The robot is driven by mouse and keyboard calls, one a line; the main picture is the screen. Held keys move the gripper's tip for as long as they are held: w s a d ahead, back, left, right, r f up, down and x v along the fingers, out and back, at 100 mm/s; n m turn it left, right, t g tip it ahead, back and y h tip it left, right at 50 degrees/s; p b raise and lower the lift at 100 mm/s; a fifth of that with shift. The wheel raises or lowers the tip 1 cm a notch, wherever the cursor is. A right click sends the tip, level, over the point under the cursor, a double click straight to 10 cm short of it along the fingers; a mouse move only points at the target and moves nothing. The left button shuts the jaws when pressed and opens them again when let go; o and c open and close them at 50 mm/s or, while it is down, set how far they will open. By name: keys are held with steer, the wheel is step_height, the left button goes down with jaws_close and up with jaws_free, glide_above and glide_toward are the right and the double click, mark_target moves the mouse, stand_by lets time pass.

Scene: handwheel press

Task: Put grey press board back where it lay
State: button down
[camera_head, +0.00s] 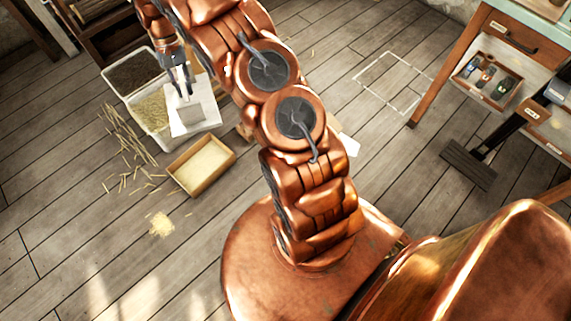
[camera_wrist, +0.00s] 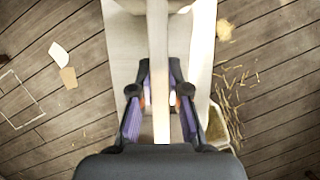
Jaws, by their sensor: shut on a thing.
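My gripper (camera_head: 182,88) points down at the upper left in the head view. Its two fingers (camera_wrist: 160,95) are shut on the grey press board (camera_head: 190,114), a small flat plate. In the wrist view the press board (camera_wrist: 158,50) shows edge-on as a pale upright strip between the fingers. A larger white surface (camera_head: 207,112) lies behind and below it, and also fills the middle of the wrist view (camera_wrist: 125,50). I cannot tell whether the press board touches this surface. The press board's far end is unclear.
A shallow tray (camera_head: 202,165) sits nearer. Straw (camera_head: 125,135) litters the floor. A white outlined rectangle (camera_head: 393,84) marks clear floor. A desk (camera_head: 490,30) stands right.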

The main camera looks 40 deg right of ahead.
steer(key=s+d+f+m+t+y+b, duration=0.15)
steer(key=d+f+m+b, duration=0.4)
steer(key=f, duration=0.55)
steer(key=s+d+f+m+t+b, duration=0.15)
steer(key=d+f+m+b, duration=0.45)
steer(key=f, duration=0.6)
steer(key=d+f+m+t+y+b, duration=0.15)
steer(key=d+f+m+b, duration=0.4)
steer(key=f, duration=0.55)
steer(key=s+d+f+m+t+h+b, duration=0.1)
steer(key=s+d+f+m+t+b, duration=0.1)
steer(key=s+f+m+b, duration=0.3)
steer(key=s+d+f+m+t+h+b, duration=0.1)
steer(key=s+f+m+b, duration=0.3)
steer(key=s+f+b, duration=0.4)
steer(key=shift+s+d+f+m+t+h, duration=0.3)
steer(key=shift+s+f, duration=1.05)
steer(key=shift+f, duration=2.05)
steer(key=shift+s+d+f+m+t+h, duration=0.15)
steer(key=shift+s+f+h, duration=0.25)
steer(key=shift+s+f, duration=1.95)
steer(key=shift+w+d+f, duration=0.15)
steer(key=shift+w+f, duration=0.9)
steer(key=w+d+f, duration=0.1)
steer(key=w+d, duration=1)
steer(key=shift+f+p, duration=0.3)
steer(key=shift+p, duration=0.1)
